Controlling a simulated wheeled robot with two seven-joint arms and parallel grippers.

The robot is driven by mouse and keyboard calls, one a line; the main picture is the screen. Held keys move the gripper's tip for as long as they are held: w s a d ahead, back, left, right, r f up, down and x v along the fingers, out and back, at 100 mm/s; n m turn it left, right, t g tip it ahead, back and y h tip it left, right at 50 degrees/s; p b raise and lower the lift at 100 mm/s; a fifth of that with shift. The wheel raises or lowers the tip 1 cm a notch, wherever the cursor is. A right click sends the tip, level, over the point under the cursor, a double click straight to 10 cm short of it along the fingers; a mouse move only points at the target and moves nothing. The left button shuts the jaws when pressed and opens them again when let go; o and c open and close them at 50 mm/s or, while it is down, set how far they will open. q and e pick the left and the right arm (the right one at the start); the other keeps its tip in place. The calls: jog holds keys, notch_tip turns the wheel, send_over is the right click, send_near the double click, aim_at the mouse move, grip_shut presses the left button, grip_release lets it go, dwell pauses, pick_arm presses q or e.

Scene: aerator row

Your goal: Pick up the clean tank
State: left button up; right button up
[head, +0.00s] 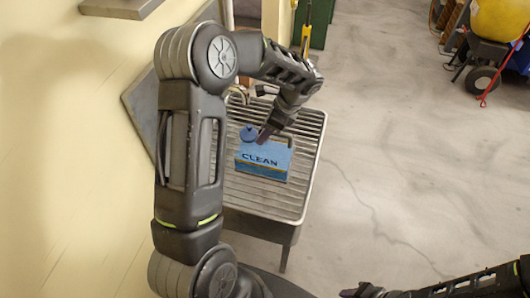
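The clean tank (262,162) is a blue block-shaped container with the word CLEAN on its front and a round blue cap (249,132) at its upper left. It rests on a ribbed metal table (300,186). My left gripper (265,134) points down at the tank's top edge, just right of the cap. Its fingertips overlap the tank in the picture; I cannot tell whether they touch or hold it, as the fingers are small and dark. My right gripper (362,290) is low at the bottom edge, partly cut off and away from the table.
A cream wall (70,150) stands close on the left, with a grey ledge (120,8) at the top. The concrete floor (410,140) right of the table is clear. A wheeled cart with a yellow round object (497,18) is at the top right. A green bin (318,25) stands behind.

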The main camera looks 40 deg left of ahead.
pick_arm(q)
jog(key=shift+c, duration=0.5)
grip_shut()
dwell(0.8)
jog(key=shift+w+r, duration=0.1)
